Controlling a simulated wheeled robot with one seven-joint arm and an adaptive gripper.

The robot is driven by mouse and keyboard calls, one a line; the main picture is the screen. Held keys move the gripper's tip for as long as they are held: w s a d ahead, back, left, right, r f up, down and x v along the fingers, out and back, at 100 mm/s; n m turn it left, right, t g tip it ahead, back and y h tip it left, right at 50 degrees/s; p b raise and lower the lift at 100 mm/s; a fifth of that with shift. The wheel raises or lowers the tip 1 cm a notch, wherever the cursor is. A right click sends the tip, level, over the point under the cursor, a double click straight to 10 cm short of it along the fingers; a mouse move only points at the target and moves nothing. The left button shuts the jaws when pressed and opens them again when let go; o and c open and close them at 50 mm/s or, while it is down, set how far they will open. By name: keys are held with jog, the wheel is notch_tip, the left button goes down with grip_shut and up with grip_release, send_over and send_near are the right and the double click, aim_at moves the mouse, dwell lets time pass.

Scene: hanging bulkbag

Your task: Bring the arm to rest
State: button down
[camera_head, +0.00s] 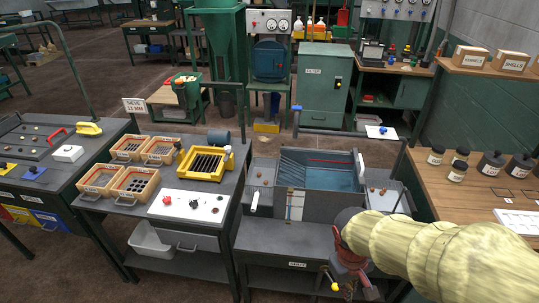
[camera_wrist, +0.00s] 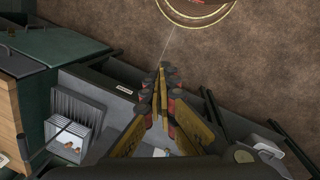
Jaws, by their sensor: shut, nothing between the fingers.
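My arm reaches in from the right edge of the head view in a pale yellow sleeve, its wrist bent down in front of the bench with the blue-lined tank (camera_head: 320,172). My gripper shows clearly in the wrist view (camera_wrist: 162,72). Its gold and red fingers come together at the tips, shut and empty. The fingers point over brown floor, apart from any object. In the head view the gripper's end is low in the picture near the bench front, and its fingertips are hard to make out there.
Left of the tank is a bench with a white control panel (camera_head: 188,205), a yellow-framed sieve (camera_head: 206,162) and wooden trays (camera_head: 133,183). In the wrist view, open floor (camera_wrist: 255,75) lies beyond the fingers.

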jog(key=s+r+m+t+y, duration=0.1)
jog(key=s+r+t, duration=0.1)
jog(key=r, duration=0.7)
jog(key=s+a+r+m+t, duration=0.1)
jog(key=s+r+m+t, duration=0.1)
jog(key=r, duration=0.7)
jog(key=shift+s+a+m+t+y, duration=0.15)
jog(key=shift+s+m+t+y, duration=0.2)
jog(key=shift+t, duration=0.55)
